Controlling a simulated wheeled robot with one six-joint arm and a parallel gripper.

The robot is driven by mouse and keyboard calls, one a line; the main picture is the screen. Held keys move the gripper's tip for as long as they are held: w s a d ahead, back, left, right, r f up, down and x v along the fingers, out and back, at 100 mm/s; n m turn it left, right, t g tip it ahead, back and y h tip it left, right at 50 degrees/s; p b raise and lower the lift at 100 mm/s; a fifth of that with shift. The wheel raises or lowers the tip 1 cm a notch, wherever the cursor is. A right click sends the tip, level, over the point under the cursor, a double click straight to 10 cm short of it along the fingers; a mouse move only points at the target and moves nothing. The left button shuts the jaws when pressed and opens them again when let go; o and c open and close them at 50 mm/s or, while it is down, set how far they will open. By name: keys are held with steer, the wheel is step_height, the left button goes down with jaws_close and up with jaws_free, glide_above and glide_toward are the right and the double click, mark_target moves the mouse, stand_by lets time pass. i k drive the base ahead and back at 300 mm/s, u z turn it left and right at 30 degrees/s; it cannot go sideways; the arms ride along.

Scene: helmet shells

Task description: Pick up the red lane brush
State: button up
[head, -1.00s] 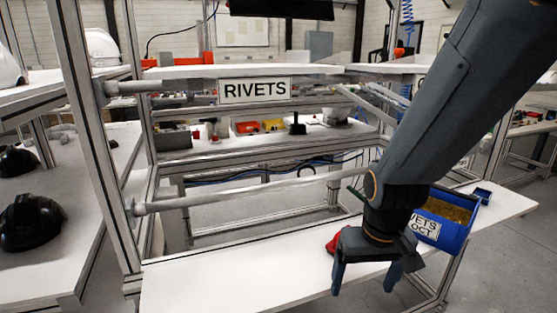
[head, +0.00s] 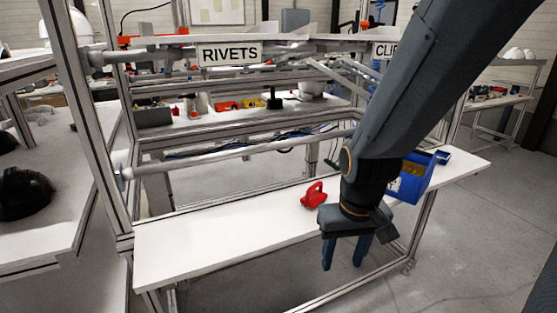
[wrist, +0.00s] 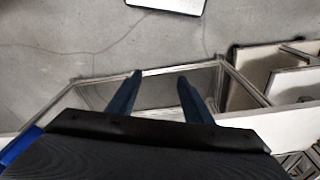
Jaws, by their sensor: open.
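A red object with a looped handle (head: 314,194), which I take to be the red lane brush, stands on the white bench shelf (head: 215,237). Its bristles cannot be made out at this size. My gripper (head: 344,264) points down, to the right of and nearer than the red object, over the shelf's front edge. Its two blue-grey fingers are apart with nothing between them. The wrist view also shows my gripper (wrist: 159,82) empty, with floor and frame rails beyond the fingers. The red object does not show in the wrist view.
A blue bin (head: 412,183) with yellowish contents stands on the shelf right of my wrist, partly hidden by it. A small blue box (head: 442,157) is behind it. Metal posts and a round rail (head: 240,156) frame the shelf. The shelf's left half is clear.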

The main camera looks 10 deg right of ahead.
mark_target(313, 197)
steer(key=k, duration=0.5)
steer(key=z, duration=1.1)
steer(key=i, duration=1)
steer(key=u, duration=1.7)
